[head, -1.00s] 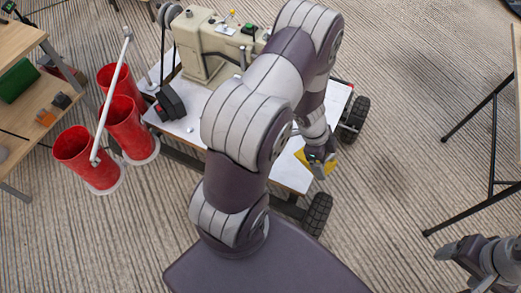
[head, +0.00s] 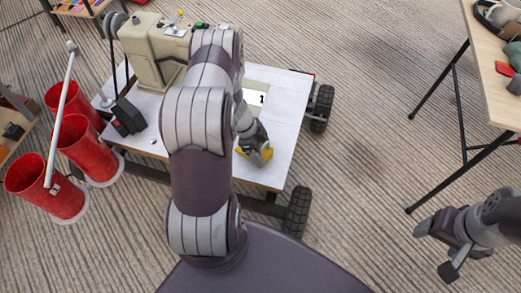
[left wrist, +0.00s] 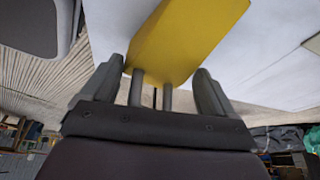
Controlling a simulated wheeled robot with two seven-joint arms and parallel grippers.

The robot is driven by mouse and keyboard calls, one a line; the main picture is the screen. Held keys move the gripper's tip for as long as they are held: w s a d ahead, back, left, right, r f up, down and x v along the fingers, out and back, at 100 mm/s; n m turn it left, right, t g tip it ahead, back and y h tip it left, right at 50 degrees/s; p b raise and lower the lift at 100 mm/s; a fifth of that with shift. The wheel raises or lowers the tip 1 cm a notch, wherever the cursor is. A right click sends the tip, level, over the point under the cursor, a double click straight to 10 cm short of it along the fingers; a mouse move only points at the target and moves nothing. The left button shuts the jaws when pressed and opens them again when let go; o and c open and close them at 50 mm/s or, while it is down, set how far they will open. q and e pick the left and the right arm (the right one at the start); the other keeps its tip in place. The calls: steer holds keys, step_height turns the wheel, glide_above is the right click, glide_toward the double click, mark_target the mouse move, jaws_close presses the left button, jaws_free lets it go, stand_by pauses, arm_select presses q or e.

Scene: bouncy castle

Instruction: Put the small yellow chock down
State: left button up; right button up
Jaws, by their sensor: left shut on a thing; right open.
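The small yellow chock (head: 243,153) is in my left gripper (head: 257,150), over the near part of the white cart top (head: 285,125) in the head view. My arm and fingers hide part of it. In the left wrist view the chock (left wrist: 190,40) sits between the two fingers of the left gripper (left wrist: 158,80), with the pale cart top beyond. I cannot tell whether the chock touches the surface. My right gripper (head: 437,250) is open and empty at the lower right, over the carpet.
A beige machine (head: 155,50) and a black box (head: 127,116) stand on the cart's left side. A plate marked 1 (head: 256,98) lies behind my gripper. Red buckets (head: 45,188) stand left of the cart. A table (head: 490,90) is at right. The cart's right strip is clear.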

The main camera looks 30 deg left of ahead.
arm_select(q)
steer(key=o, duration=1.1)
steer(key=shift+o, duration=0.2)
steer(key=p+v, duration=0.6)
steer(key=v, duration=0.6)
steer(key=w+d+r+n+t+y, duration=0.3)
steer(key=w+r+n+y, duration=0.15)
steer(key=w+r, duration=0.5)
steer(key=s+d+r+n+g, duration=0.1)
steer(key=s+d+r+n, duration=0.3)
steer(key=s+d, duration=0.3)
steer(key=s+d+r+n+g, duration=0.2)
steer(key=s+d+r+n, duration=0.2)
steer(key=s+d, duration=0.3)
steer(key=s+r, duration=0.1)
steer(key=s, duration=0.2)
steer(key=shift+s+r+g, duration=0.25)
steer(key=shift+r+g, duration=0.05)
steer(key=shift+r, duration=0.05)
